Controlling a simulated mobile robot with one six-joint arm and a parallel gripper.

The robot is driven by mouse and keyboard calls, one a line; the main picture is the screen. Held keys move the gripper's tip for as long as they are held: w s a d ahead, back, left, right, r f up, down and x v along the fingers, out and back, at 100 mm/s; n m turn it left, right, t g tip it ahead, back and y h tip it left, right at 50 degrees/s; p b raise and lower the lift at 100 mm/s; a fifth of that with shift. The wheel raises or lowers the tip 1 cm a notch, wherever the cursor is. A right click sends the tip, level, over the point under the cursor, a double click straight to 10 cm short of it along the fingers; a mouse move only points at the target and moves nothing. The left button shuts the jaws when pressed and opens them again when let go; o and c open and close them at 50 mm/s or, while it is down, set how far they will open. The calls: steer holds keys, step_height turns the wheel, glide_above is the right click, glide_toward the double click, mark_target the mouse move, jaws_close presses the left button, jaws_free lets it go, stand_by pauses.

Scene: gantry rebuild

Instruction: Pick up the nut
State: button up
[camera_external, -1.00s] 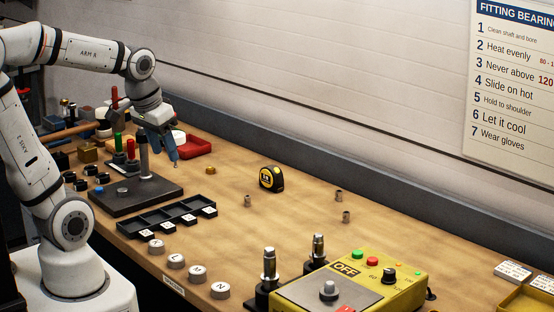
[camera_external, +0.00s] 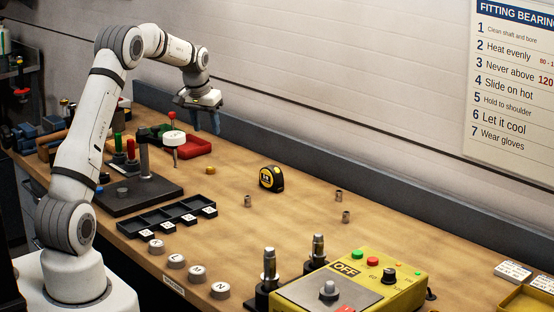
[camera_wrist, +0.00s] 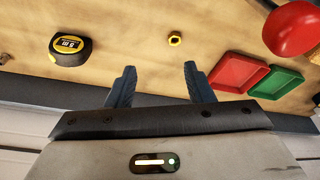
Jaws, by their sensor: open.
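The nut (camera_external: 211,170) is a small brass-yellow piece lying on the wooden bench, left of the tape measure. In the wrist view it shows as a yellow hex nut with a dark hole (camera_wrist: 175,39), lying beyond the fingertips and between their lines, a little nearer the right finger's side. My gripper (camera_external: 206,128) is raised above the bench near the back, fingers pointing down. In the wrist view its two blue fingers (camera_wrist: 157,68) are spread apart with nothing between them. The nut is clear of the fingers and nothing covers it.
A black and yellow tape measure (camera_external: 271,178) stands to the nut's right. A red tray (camera_external: 196,146) lies behind the nut; a green tray (camera_wrist: 277,82) is beside it. Small grey cylinders (camera_external: 248,201) lie farther right.

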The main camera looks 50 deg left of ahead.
steer(key=w+a+f, duration=0.1)
steer(key=a+f, duration=0.2)
steer(key=a, duration=0.1)
steer(key=p, duration=0.1)
glide_toward(210, 168)
steer(key=shift+x, duration=0.95)
steer(key=shift+p+x, duration=0.7)
steer(key=shift+x, duration=2.35)
jaws_close()
